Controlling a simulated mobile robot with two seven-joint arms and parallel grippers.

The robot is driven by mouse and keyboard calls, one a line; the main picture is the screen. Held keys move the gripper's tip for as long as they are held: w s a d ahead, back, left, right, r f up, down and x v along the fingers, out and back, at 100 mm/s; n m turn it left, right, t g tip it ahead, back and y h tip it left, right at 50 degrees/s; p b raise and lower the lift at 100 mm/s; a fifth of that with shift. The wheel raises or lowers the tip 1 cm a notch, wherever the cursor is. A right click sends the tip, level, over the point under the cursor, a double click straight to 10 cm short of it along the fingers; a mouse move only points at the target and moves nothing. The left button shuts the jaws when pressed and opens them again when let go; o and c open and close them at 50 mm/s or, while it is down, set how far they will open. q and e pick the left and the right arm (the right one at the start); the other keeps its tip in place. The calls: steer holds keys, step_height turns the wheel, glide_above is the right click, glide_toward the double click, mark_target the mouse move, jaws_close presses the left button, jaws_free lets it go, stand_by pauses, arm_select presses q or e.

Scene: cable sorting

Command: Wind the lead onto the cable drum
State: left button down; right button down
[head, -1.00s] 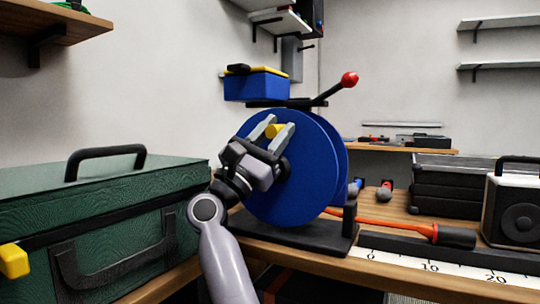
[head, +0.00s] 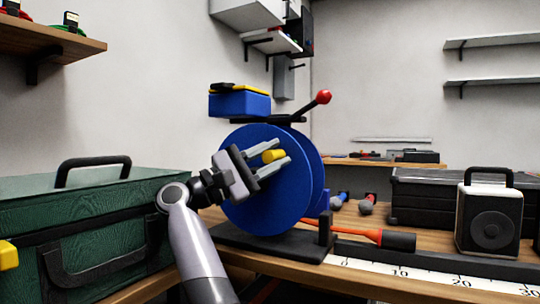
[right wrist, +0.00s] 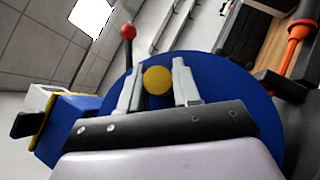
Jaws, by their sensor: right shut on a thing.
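The blue cable drum (head: 250,205) stands upright on a black base (head: 270,240) on the bench. My right gripper (head: 275,156) is shut on the yellow crank knob (head: 273,156) on the drum's near face. In the right wrist view the yellow knob (right wrist: 158,80) sits between the two fingers. The orange lead (head: 350,232) runs out from behind the drum's base to a black end piece (head: 398,241) lying on the right. The drum's flanges hide any lead wound on it. My left gripper is not in view.
A black lever with a red ball (head: 323,97) rises above the drum, near a blue box (head: 240,104). A green case (head: 80,215) stands close on the left. A measuring strip (head: 420,279) runs along the bench front. A speaker (head: 489,219) and a black case (head: 430,202) stand right.

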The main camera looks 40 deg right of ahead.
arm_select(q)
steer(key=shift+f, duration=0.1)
arm_select(e)
steer(key=c, duration=0.9)
jaws_free()
steer(key=shift+r, duration=0.1)
steer(key=shift+r, duration=0.35)
step_height(320, 180, up, 5)
steer(key=shift+r+p, duration=0.2)
steer(key=shift+p, duration=1)
arm_select(q)
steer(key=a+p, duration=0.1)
steer(key=p, duration=0.1)
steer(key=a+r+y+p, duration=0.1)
steer(key=p, duration=0.1)
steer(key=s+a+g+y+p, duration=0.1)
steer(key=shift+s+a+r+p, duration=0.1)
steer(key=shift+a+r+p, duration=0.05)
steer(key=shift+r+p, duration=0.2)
arm_select(e)
step_height(320, 180, up, 14)
